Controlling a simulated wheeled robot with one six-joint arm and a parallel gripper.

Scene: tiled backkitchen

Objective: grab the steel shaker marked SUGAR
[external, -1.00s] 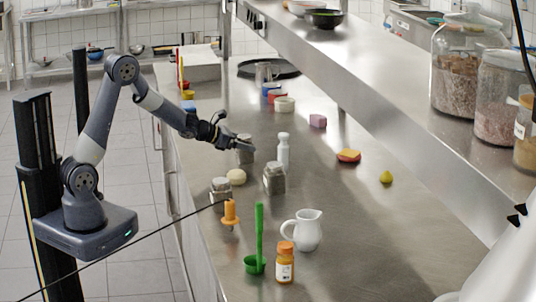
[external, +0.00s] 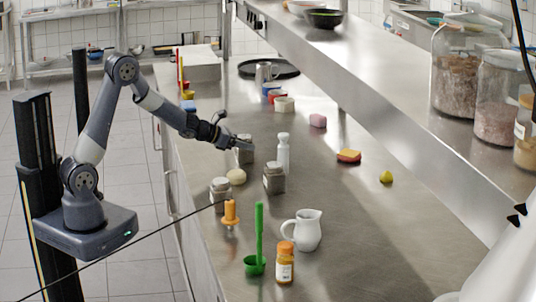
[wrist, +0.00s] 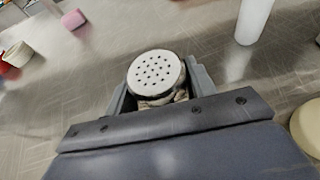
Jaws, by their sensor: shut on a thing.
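A steel shaker with a perforated lid (wrist: 155,74) sits between the fingers of my gripper (wrist: 158,88) in the wrist view. In the external view my gripper (external: 243,146) is at the same shaker (external: 245,156), at or just above the counter. My gripper is shut on it. Its label is hidden, so I cannot read whether it says SUGAR. Two similar shakers stand nearer the camera: one (external: 220,191) at the counter's left edge, one (external: 274,179) further right. Their markings are too small to read.
A white bottle-like mill (external: 283,153) stands close to the right of the held shaker. A cream round item (external: 236,177) lies just in front. A white jug (external: 303,230), green ladle (external: 259,240) and orange-capped jar (external: 285,262) stand nearer.

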